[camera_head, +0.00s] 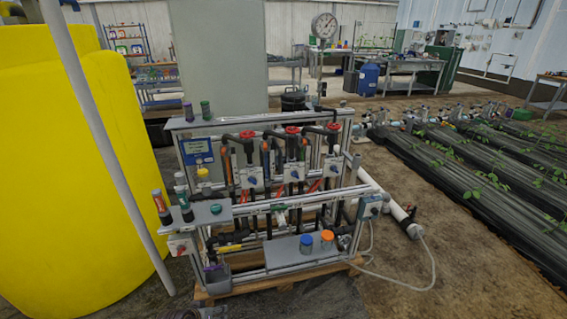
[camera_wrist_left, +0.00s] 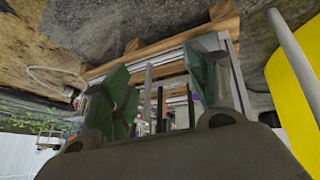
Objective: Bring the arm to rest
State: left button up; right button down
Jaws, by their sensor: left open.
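My left gripper (camera_wrist_left: 155,92) shows in the left wrist view, its two green-padded fingers apart with nothing between them. That view is upside down, and the skid's frame and its wooden pallet (camera_wrist_left: 160,40) show beyond the fingers. I cannot tell the exact distance, but no contact with the skid shows. In the head view the fertigation skid (camera_head: 290,258) stands on its pallet in the middle, and neither arm can be made out clearly. My right gripper is in neither view.
A large yellow tank (camera_head: 70,180) and a slanted grey pole (camera_head: 100,140) stand left of the skid. A blue-lidded jar (camera_head: 306,244) and an orange-lidded jar (camera_head: 327,240) stand on its front shelf. A white hose (camera_head: 432,265) loops on the floor at right. Plant rows (camera_head: 470,180) lie beyond.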

pick_arm(q)
jog(key=s+d+r+m+g, duration=0.25)
jog(key=s+d+r, duration=0.25)
jog(key=s+r, duration=0.5)
jog(key=s+a+f+g+y+p, duration=0.1)
jog(key=s+f+g+p, duration=0.1)
jog(key=s+f+p, duration=1.4)
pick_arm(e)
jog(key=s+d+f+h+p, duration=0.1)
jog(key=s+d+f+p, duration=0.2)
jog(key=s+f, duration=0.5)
pick_arm(q)
jog(key=s+a+r+p, duration=0.2)
jog(key=s+a+p, duration=0.1)
jog(key=s+p, duration=0.4)
jog(key=s+a+r+y+p, duration=0.1)
jog(key=s+a+r+p, duration=0.2)
jog(key=s+p, duration=0.3)
jog(key=p, duration=0.4)
jog(key=shift+s, duration=0.35)
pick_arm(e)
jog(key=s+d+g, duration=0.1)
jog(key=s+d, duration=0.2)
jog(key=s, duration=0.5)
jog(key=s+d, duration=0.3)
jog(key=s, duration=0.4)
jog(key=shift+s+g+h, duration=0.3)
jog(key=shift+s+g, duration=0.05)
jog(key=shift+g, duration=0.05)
